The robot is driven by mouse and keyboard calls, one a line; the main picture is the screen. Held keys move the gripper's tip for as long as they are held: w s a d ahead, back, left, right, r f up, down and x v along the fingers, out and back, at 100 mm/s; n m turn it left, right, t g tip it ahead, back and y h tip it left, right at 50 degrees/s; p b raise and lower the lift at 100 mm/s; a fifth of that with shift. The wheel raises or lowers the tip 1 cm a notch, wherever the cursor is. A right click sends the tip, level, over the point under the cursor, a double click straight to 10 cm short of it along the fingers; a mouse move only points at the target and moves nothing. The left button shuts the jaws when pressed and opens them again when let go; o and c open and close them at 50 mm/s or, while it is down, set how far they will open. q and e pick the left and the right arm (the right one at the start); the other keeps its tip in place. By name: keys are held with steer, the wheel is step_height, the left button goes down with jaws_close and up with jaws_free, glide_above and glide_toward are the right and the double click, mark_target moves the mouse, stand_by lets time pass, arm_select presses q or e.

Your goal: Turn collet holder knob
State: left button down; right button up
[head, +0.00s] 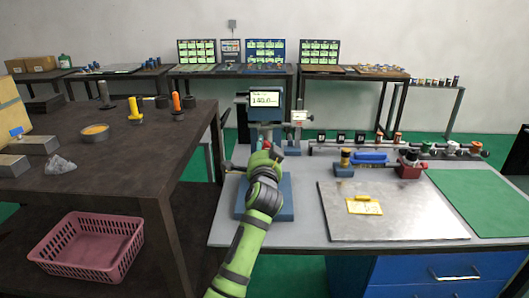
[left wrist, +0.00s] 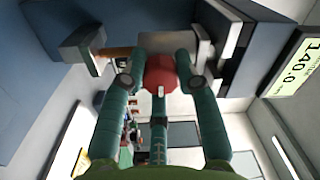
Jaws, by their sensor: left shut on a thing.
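A machine with a blue-grey display head (head: 265,103) stands on a blue base plate (head: 285,211) on the grey bench. My left gripper (head: 266,150) is at the front of this machine, below the display, and its green arm comes up from the bottom of the head view. In the left wrist view, the teal fingers of my left gripper (left wrist: 166,68) are shut on a dark red faceted knob (left wrist: 160,76). A grey metal part sits behind the knob. In the head view my gripper hides the knob. My right gripper is not in view.
A metal sheet (head: 395,222) with a yellow tag (head: 364,205) lies on the bench to the right, beside a green mat (head: 485,201). A dark table (head: 120,165) with several parts stands to the left, with a pink basket (head: 88,246) below.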

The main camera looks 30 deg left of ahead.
arm_select(q)
steer(key=n+b, duration=0.1)
steer(key=n, duration=0.5)
steer(key=shift+d+n, duration=0.1)
steer(key=shift+n, duration=0.3)
steer(key=n, duration=0.3)
steer(key=shift+r+b, duration=0.1)
steer(key=shift+b, duration=0.3)
steer(key=shift+n+g, duration=0.3)
steer(key=shift+n, duration=1.5)
steer(key=c, duration=0.9)
jaws_free()
